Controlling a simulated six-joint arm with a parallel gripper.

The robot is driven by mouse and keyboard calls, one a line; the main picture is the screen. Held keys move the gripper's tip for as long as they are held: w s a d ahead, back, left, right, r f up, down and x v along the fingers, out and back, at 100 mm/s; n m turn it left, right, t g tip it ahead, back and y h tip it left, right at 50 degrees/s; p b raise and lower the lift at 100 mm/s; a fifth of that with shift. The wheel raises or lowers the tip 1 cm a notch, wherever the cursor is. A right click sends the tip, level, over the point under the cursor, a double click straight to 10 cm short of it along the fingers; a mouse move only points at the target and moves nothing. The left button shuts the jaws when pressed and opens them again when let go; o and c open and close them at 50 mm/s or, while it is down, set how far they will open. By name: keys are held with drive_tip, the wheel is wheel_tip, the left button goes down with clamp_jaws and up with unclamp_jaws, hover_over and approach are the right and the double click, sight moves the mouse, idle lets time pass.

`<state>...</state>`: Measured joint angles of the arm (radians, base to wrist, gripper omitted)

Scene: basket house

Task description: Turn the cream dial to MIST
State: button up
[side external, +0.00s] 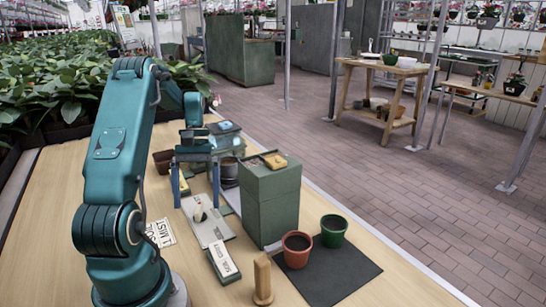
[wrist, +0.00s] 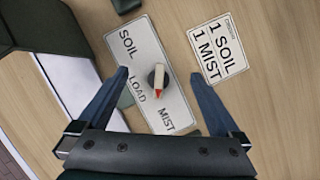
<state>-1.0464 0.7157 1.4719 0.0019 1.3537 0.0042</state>
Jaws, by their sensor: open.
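The cream dial (wrist: 158,78) has a dark round base and a red tip, and sits on a grey plate (wrist: 147,50) lettered SOIL, LOAD and MIST. In the wrist view its red tip points down the picture, closer to MIST than to LOAD. My gripper (wrist: 158,76) is open, with one finger on each side of the dial and clear gaps to it. In the side view my gripper (side external: 196,201) stands over the plate (side external: 213,236), and the dial (side external: 199,212) shows between the fingers. How high the fingertips are is hard to tell.
A card reading "1 SOIL 1 MIST" (wrist: 218,50) lies beside the plate. A tall green box (side external: 270,205) stands right of it. A terracotta pot (side external: 296,250), a green pot (side external: 333,231), a wooden peg (side external: 263,280) and a small labelled block (side external: 223,263) are nearer.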

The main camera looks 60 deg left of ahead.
drive_tip(key=shift+r, duration=2.15)
drive_tip(key=w+d+r+n+t+y, duration=0.1)
drive_tip(key=w+d+r+t, duration=0.1)
drive_tip(key=w+r+t, duration=0.3)
drive_tip(key=w+d+r+n+y, duration=0.1)
drive_tip(key=w+d+r, duration=0.1)
drive_tip(key=w, duration=0.6)
drive_tip(key=w+d+r+m+t+y, duration=0.1)
drive_tip(key=d+r+m+t, duration=0.15)
drive_tip(key=r, duration=0.35)
drive_tip(key=s+d+m, duration=0.1)
drive_tip(key=d, duration=0.1)
drive_tip(key=s+d+m, duration=0.1)
drive_tip(key=d, duration=0.2)
drive_tip(key=s+d+m+g, duration=0.1)
drive_tip(key=d, duration=0.2)
drive_tip(key=shift+d+y, duration=0.1)
drive_tip(key=shift+y, duration=0.2)
drive_tip(key=s+d+f+m+t, duration=0.1)
drive_tip(key=s+d+f+m, duration=0.4)
drive_tip(key=s+d+m, duration=0.3)
drive_tip(key=s+d, duration=0.1)
drive_tip(key=s, duration=0.2)
drive_tip(key=shift+s+d+f, duration=0.2)
drive_tip(key=shift+s+f, duration=0.05)
drive_tip(key=shift+f, duration=0.1)
